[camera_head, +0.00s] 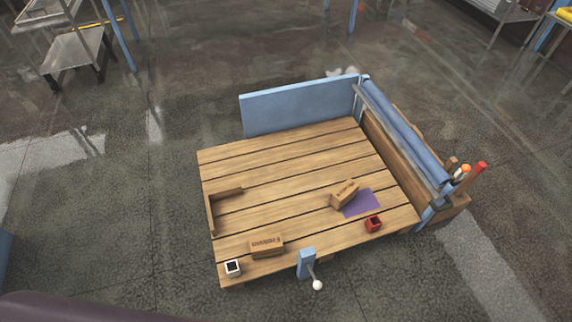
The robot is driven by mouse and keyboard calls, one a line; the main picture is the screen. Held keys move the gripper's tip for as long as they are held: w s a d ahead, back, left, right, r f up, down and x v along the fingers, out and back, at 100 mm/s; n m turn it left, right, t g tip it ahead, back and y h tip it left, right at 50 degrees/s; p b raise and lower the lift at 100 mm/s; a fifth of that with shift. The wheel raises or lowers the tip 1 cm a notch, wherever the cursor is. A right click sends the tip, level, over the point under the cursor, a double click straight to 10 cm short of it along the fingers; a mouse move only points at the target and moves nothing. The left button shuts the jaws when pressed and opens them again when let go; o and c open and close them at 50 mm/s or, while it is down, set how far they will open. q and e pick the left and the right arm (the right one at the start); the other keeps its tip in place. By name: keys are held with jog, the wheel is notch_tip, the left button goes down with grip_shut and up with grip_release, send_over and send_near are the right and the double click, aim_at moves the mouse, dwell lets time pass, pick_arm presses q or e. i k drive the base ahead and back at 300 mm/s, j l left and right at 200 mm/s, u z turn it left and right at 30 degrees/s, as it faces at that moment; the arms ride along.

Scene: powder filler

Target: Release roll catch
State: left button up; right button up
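A blue roll (402,130) lies along the right side of a slatted wooden platform (270,172), between blue end brackets. At its near end stand several short handles, one with a red tip (481,167) and one with an orange and white tip (462,172). A blue block with a lever (307,264) ending in a white ball (318,285) is at the platform's front edge. I cannot tell which of these parts is the roll catch. Neither of my grippers is in view.
On the platform are two cardboard boxes (266,246) (345,193), a purple sheet (361,203), a red cup (373,224), a white cup (232,267) and a wooden corner piece (212,212). A blue panel (297,108) stands at the back.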

aim_at(466, 168)
jog(key=l+z, duration=0.2)
jog(key=z, duration=1.05)
